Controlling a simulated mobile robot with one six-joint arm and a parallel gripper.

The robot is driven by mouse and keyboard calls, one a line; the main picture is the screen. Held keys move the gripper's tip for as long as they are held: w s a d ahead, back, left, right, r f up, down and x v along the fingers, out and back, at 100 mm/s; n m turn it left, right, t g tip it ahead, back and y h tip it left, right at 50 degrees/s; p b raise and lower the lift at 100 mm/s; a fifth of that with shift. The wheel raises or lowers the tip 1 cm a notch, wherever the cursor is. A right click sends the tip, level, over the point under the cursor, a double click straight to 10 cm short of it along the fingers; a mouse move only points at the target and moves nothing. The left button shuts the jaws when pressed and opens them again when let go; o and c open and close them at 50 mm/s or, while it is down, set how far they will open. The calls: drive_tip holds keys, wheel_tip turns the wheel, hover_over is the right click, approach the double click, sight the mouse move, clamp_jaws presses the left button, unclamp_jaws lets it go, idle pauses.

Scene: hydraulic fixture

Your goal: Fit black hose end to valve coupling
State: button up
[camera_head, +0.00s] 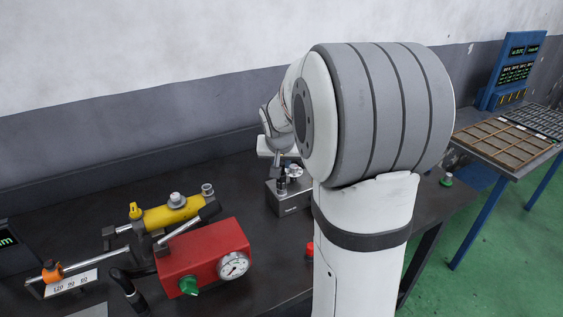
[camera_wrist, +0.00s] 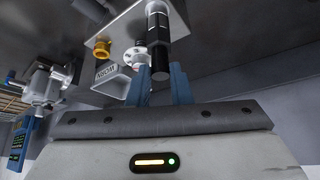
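The black hose end (camera_wrist: 158,45) is a dark cylinder with a pale far tip. In the wrist view it lies between the two blue fingers of my gripper (camera_wrist: 161,84), which sit close against both its sides. In the head view my gripper (camera_head: 278,158) is above a grey metal block (camera_head: 290,203), with the black hose end (camera_head: 282,186) upright at its left. A silver coupling (camera_head: 295,171) is beside it, also in the wrist view (camera_wrist: 136,54). I cannot tell whether the hose end touches the block. My arm hides part of the area.
A red box with a gauge (camera_head: 203,258) and a yellow cylinder (camera_head: 172,214) stand on the dark bench to the left. A side table with trays (camera_head: 508,140) is at the right. The wall is behind the bench.

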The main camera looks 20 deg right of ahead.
drive_tip(key=o, duration=0.5)
drive_tip(key=v, duration=0.7)
drive_tip(key=s+a+f+n+g+y, duration=0.1)
drive_tip(key=s+a+f, duration=0.1)
drive_tip(key=s+a, duration=0.2)
drive_tip(key=s+a+f+n+y, duration=0.1)
drive_tip(key=s+a, duration=0.3)
drive_tip(key=s, duration=0.7)
drive_tip(key=s+a+f+n+g, duration=0.1)
drive_tip(key=s+a+f+n, duration=0.2)
drive_tip(key=s+a, duration=0.2)
drive_tip(key=shift+s+f+g+y, duration=0.15)
drive_tip(key=shift+s+y, duration=0.05)
drive_tip(key=shift+s, duration=0.4)
drive_tip(key=shift+s+f+g+y, duration=0.15)
drive_tip(key=shift+s+y, duration=0.05)
drive_tip(key=shift+s, duration=0.4)
